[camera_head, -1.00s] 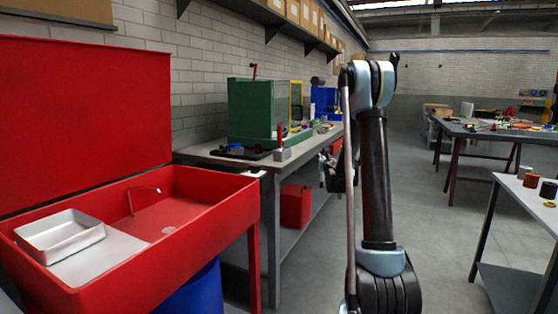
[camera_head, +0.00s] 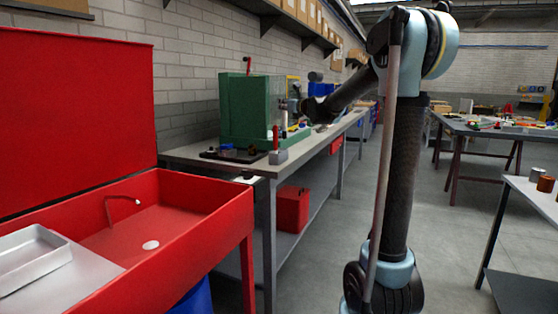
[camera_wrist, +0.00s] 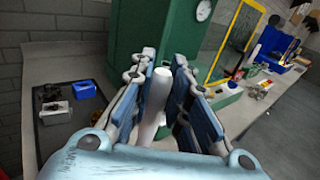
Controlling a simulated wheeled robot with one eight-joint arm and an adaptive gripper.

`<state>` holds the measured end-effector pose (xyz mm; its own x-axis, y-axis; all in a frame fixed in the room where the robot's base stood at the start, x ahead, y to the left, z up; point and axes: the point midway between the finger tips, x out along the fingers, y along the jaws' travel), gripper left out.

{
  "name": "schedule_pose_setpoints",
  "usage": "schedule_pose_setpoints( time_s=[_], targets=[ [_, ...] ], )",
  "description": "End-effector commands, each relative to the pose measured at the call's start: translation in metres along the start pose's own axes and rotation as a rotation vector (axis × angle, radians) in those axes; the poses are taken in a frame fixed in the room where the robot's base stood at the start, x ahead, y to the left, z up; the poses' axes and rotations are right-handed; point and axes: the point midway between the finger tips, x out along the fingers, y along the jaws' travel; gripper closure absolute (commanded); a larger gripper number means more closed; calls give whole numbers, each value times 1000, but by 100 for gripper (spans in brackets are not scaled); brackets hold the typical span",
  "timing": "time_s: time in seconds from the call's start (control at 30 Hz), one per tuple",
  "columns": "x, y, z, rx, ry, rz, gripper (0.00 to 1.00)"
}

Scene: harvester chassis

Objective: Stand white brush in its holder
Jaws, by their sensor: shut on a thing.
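The white brush (camera_wrist: 155,98) shows in the wrist view as a pale rounded shaft between the blue finger pads. My gripper (camera_wrist: 163,72) is shut on it. The brush's lower end is hidden by the gripper. In the head view my gripper (camera_head: 291,105) is above the grey workbench, in front of the green cabinet, and it is small there. A grey block with an upright red handle (camera_head: 278,155) stands at the bench's near end. I cannot tell whether this block is the brush's holder, and no other holder is clearly visible.
The green cabinet (camera_head: 247,110) stands close behind my gripper. A dark tray (camera_wrist: 68,125) with a blue box (camera_wrist: 84,90) lies on the bench (camera_head: 185,155). A red parts washer (camera_head: 185,225) stands at left, and tables stand at right.

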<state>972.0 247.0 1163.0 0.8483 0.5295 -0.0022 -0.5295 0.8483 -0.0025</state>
Motion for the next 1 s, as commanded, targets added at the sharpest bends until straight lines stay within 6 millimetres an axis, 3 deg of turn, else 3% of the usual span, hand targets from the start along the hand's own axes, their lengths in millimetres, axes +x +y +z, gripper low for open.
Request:
schedule_pose_setpoints(
  time_s=[0.13, 0.3, 0.8, 1.0],
  targets=[
    [2, 17, -10, 0, 0, 22, 100],
    [5, 28, -38, 0, 0, 34, 100],
    [7, 34, -90, 0, 0, 39, 100],
    [7, 34, -98, 0, -1, 39, 100]
  ],
)
